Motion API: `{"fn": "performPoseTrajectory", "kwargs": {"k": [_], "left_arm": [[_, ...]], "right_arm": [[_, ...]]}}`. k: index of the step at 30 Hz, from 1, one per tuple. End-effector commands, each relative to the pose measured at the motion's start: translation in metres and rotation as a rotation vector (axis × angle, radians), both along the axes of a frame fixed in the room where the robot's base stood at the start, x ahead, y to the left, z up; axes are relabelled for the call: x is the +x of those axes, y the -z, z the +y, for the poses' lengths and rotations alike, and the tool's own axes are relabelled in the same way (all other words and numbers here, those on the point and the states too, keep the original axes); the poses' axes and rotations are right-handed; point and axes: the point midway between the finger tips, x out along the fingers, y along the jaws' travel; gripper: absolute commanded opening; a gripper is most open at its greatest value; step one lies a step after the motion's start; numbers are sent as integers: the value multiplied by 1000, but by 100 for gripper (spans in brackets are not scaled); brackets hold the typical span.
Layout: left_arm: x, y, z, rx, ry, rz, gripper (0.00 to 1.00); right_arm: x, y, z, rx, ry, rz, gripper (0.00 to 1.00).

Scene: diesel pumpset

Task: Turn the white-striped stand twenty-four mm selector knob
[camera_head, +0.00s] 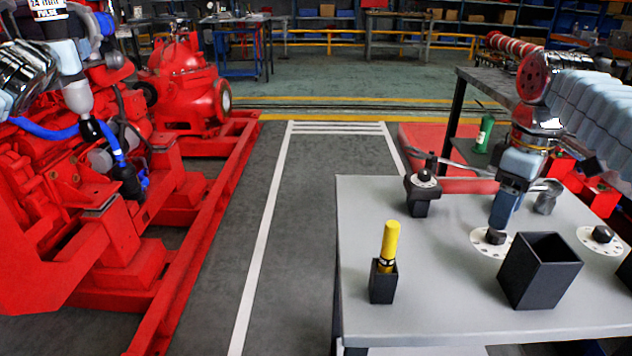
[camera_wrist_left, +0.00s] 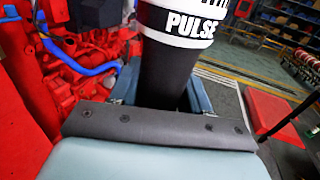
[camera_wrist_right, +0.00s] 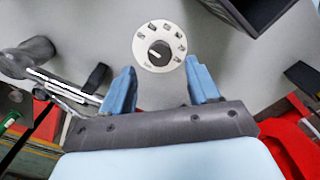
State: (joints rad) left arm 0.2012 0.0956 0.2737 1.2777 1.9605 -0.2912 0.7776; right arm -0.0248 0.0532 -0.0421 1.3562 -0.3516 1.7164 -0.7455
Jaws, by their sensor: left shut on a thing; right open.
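The selector knob (camera_head: 495,237) is black and round, on a white dial disc (camera_head: 480,245) on the grey table. The right wrist view shows the knob (camera_wrist_right: 159,50) with a white pointer line and dark marks around the disc. My right gripper (camera_head: 497,222) is open above it, its blue fingers (camera_wrist_right: 161,85) apart with the dial just beyond them; contact cannot be told. My left gripper (camera_wrist_left: 160,95) is shut on a dark cylindrical tool (camera_wrist_left: 172,70) with a white "PULSE" band, over the red machine. I cannot tell which stand is white-striped.
A second knob dial (camera_head: 602,234) is at the table's right. A black bin (camera_head: 540,275) stands close in front of my right gripper. A small holder (camera_head: 383,285) with a yellow marker (camera_head: 390,243) and a black fixture (camera_head: 423,190) stand to the left. The table's front middle is clear.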

Motion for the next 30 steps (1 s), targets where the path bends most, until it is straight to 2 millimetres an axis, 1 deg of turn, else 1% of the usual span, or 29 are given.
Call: {"fn": "performPoseTrajectory", "kwargs": {"k": [1, 3, 7, 12, 19, 20, 30], "left_arm": [[0, 3, -1, 1, 1, -4, 0], [0, 5, -1, 1, 2, -4, 0], [0, 7, -1, 1, 2, -4, 0], [0, 8, -1, 1, 2, -4, 0], [0, 8, -1, 1, 2, -4, 0], [0, 8, -1, 1, 2, -4, 0], [0, 8, -1, 1, 2, -4, 0]], "right_arm": [[-1, 12, 0, 0, 1, 3, 60], [-1, 23, 0, 0, 1, 3, 60], [0, 37, 0, 0, 0, 1, 60], [0, 44, 0, 0, 0, 0, 60], [0, 44, 0, 0, 0, 0, 60], [0, 44, 0, 0, 0, 0, 57], [0, 44, 0, 0, 0, 0, 5]]}}
